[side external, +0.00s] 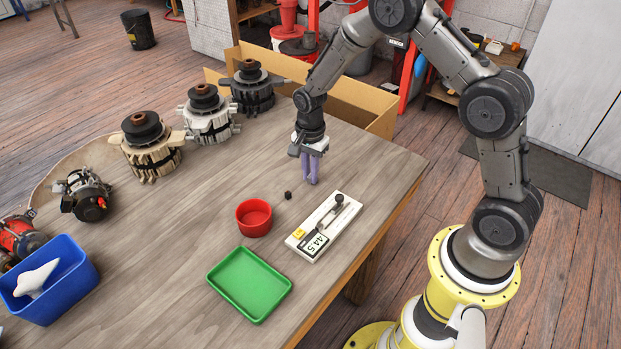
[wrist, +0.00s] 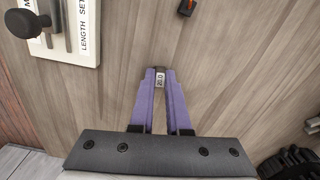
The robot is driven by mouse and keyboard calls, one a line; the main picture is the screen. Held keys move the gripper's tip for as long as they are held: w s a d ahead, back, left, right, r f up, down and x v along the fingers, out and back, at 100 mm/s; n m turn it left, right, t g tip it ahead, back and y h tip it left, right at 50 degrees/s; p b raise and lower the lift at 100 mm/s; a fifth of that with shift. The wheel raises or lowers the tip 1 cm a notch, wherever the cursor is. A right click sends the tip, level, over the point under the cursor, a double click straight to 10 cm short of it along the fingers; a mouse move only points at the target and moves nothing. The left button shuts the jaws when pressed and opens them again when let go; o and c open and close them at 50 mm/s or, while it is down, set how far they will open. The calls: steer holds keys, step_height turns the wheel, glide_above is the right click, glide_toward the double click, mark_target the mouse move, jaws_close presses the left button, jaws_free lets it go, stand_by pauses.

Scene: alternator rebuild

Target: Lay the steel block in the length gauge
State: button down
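The length gauge (side external: 309,249) is a white plate with a black knob, a yellow part and a display, lying to the right and nearer the camera. Part of the gauge (wrist: 88,45) shows at upper left in the wrist view.
A small dark block (side external: 288,195), a red bowl (side external: 254,219) and a green tray (side external: 248,286) stand left of the gauge. A blue bin (side external: 52,284) is at far left. Several alternator parts (side external: 208,120) line the back. A cardboard box (side external: 360,100) stands behind my gripper.

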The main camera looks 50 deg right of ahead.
stand_by(0.4)
steer(key=shift+r, duration=2.5)
steer(key=s+a, duration=0.1)
steer(key=s, duration=0.1)
steer(key=s+a+m, duration=0.2)
steer(key=s, duration=0.1)
steer(key=shift+s+r, duration=0.2)
steer(key=shift+s, duration=0.1)
steer(key=s+a+r, duration=0.1)
steer(key=s, duration=0.1)
steer(key=s+a+r, duration=0.1)
steer(key=s+a, duration=0.1)
steer(key=s+a+r, duration=0.1)
steer(key=s+a, duration=0.1)
steer(key=shift+s+a, duration=0.15)
steer(key=shift+a, duration=0.05)
steer(key=shift+a+f, duration=0.15)
steer(key=shift+f, duration=2.25)
steer(key=shift+f, duration=0.55)
